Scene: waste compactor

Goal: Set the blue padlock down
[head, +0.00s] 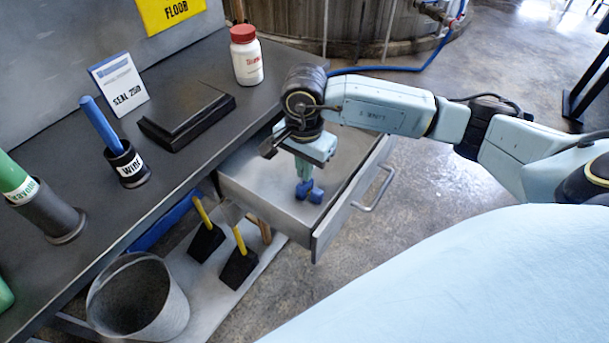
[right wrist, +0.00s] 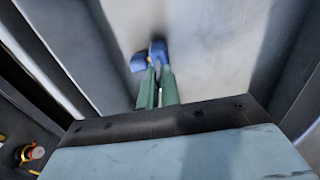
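The blue padlock (head: 310,192) is at the tips of my right gripper (head: 304,176), inside the open drawer (head: 250,186). In the right wrist view the padlock (right wrist: 139,62) shows at the ends of the green fingers (right wrist: 157,80), which are close together on part of it. The gripper points down into the drawer. I cannot tell whether the padlock touches the drawer floor. My left gripper is not in view.
The drawer has raised walls and a front handle (head: 378,190). On the dark bench stand a white bottle with a red lid (head: 246,55), a black box (head: 187,115) and a cup marked WIPE (head: 127,165). Below are a grey bin (head: 138,298) and yellow-handled tools (head: 238,262).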

